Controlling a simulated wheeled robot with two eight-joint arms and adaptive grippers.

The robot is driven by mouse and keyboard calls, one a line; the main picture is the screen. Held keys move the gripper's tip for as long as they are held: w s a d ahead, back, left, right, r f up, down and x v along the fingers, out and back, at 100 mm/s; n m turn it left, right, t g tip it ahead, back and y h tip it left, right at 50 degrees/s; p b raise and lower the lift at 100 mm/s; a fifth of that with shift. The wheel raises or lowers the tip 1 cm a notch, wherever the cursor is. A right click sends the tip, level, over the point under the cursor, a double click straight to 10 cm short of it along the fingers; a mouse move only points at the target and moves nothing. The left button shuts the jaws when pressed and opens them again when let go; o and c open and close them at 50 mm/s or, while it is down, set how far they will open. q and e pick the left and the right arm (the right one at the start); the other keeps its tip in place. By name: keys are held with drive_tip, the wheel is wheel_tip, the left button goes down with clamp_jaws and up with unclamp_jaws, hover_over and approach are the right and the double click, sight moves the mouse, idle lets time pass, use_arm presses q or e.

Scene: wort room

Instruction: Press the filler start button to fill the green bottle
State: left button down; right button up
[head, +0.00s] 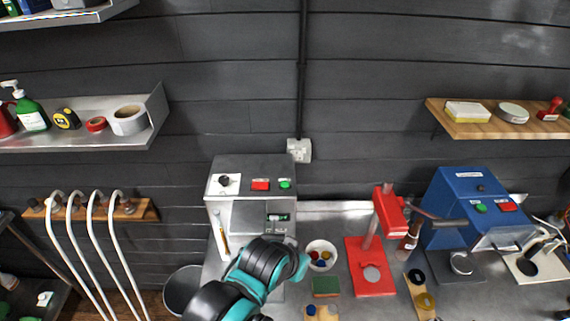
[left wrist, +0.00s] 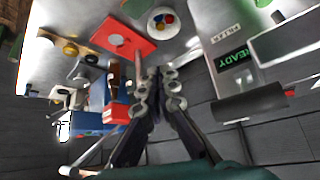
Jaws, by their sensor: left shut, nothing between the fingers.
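The grey filler (head: 252,166) stands against the wall in the head view. Its green button (head: 285,184) is on the upper panel, right of a red button (head: 261,185) and a black knob (head: 224,181). Its display (left wrist: 235,59) reads READY in the left wrist view. My left arm reaches up in front of the filler's lower part and hides it in the head view. My left gripper (left wrist: 160,92) is shut and empty in the left wrist view, its fingers apart from the buttons. I cannot make out the green bottle for certain. My right gripper is not in view.
A bowl of coloured caps (head: 321,256) and a red press (head: 372,268) stand right of my left arm. A brown bottle (head: 406,244) is beside the press. A blue machine (head: 464,195) with green and red buttons is farther right. White curved pipes (head: 97,240) hang at left.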

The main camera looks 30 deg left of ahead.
use_arm(q)
wheel_tip(320, 180, up, 8)
drive_tip(key=p, duration=0.6)
wheel_tip(320, 180, up, 6)
drive_tip(key=n+t+h+p, duration=0.2)
drive_tip(key=n+h+p, duration=0.1)
drive_tip(key=n, duration=0.3)
hover_over(282, 185)
drive_tip(key=shift+f, duration=0.1)
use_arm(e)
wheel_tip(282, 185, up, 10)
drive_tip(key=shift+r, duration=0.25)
use_arm(q)
wheel_tip(282, 185, down, 9)
drive_tip(key=b, duration=0.7)
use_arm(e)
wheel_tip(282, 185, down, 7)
